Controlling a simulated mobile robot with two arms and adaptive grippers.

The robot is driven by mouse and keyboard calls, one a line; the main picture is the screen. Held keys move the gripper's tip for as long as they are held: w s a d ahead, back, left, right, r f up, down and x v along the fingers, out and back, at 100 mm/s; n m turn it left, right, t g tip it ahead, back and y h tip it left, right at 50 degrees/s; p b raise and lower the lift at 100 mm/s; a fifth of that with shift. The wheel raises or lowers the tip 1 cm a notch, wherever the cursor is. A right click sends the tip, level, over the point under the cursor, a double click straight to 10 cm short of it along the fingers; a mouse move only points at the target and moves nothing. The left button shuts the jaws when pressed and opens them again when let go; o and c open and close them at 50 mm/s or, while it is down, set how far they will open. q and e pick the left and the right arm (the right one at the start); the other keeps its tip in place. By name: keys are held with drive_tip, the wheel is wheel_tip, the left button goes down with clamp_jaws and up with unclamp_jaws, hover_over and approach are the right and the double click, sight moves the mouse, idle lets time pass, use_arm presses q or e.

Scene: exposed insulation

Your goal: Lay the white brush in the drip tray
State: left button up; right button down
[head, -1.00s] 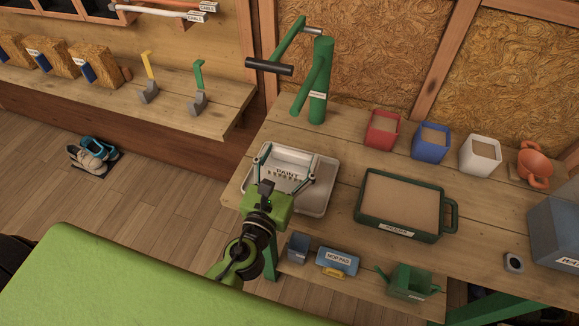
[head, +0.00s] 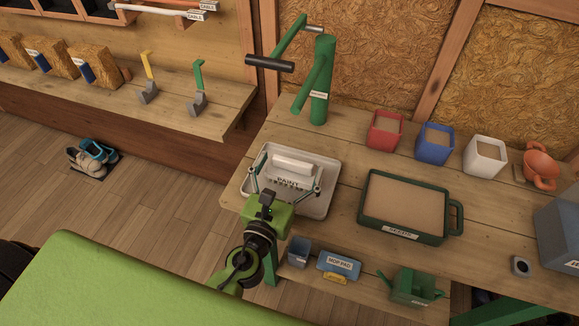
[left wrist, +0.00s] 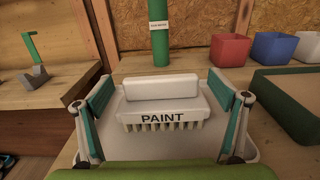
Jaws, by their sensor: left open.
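The white brush (head: 292,164), with a raised white handle, a PAINT label and a row of bristles, lies in the pale grey drip tray (head: 318,208). In the left wrist view the brush (left wrist: 163,106) sits inside the tray (left wrist: 178,148), bristles facing me. My left gripper (head: 290,171) is open and empty, its teal-padded fingers spread on either side of the brush over the tray. In the left wrist view the gripper (left wrist: 161,88) shows gaps between both fingers and the brush. My right gripper is out of view.
A green post with an arm (head: 320,80) stands behind the tray. A green-rimmed sand tray (head: 362,208) is to its right, with red (head: 384,130), blue (head: 434,144) and white (head: 485,157) bins behind. Small containers sit on the lower shelf.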

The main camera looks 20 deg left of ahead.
use_arm(q)
drive_tip(key=shift+r, duration=0.15)
drive_tip(key=shift+s, duration=0.25)
drive_tip(key=s+b, duration=0.4)
drive_tip(key=s, duration=0.7)
drive_tip(key=shift+s+a+b, duration=0.2)
drive_tip(key=shift+s+b, duration=0.05)
drive_tip(key=shift+b, duration=0.1)
